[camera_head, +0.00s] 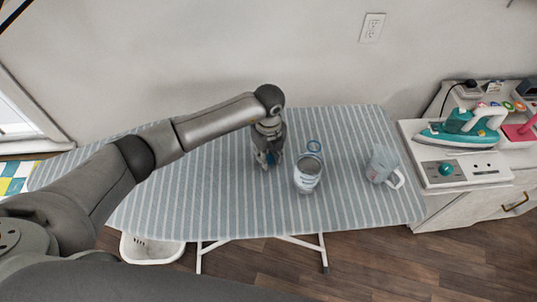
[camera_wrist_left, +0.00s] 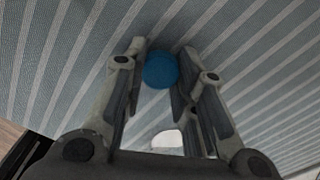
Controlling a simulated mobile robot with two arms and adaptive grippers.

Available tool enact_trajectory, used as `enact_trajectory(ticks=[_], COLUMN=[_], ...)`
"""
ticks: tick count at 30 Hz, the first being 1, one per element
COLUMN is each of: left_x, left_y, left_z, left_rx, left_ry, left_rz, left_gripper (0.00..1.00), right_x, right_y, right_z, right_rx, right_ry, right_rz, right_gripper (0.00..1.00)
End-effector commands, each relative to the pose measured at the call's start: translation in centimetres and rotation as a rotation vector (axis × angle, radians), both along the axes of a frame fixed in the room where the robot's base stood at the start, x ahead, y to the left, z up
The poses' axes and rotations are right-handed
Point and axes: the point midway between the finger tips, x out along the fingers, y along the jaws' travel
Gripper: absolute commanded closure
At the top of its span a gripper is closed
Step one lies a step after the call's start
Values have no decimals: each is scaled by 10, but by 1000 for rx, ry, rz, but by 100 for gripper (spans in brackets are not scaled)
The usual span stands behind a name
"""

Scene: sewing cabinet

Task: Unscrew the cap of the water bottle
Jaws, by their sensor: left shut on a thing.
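The water bottle (camera_head: 307,178) stands on the striped ironing board, near its middle. It is a pale, see-through container with a greyish top, and no cap shows on it. My right gripper is not in view.
A clear mug (camera_head: 382,166) stands right of the bottle on the ironing board (camera_head: 350,210). A teal iron (camera_head: 465,130) sits on a white cabinet at the right. A white basket (camera_head: 150,248) is below the board. The board's front right is clear.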

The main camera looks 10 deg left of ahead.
Motion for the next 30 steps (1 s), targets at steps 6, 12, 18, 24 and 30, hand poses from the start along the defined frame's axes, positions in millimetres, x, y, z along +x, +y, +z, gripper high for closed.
enact_trajectory(ticks=[6, 12, 18, 24, 30], left_x=[0, 0, 0, 2, 2], left_y=[0, 0, 0, 0, 0], left_z=[-2, -2, 2, 28, 72], left_rx=[0, 0, 0, -1, -1], left_ry=[0, 0, 0, -6, -6], left_rz=[0, 1, 0, 0, -1], left_gripper=[56, 52, 52, 52, 52], right_x=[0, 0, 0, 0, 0], right_y=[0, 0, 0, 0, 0], right_z=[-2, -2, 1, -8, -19], right_rx=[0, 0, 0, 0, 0], right_ry=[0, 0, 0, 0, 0], right_rz=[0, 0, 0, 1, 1], right_gripper=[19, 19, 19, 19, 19])
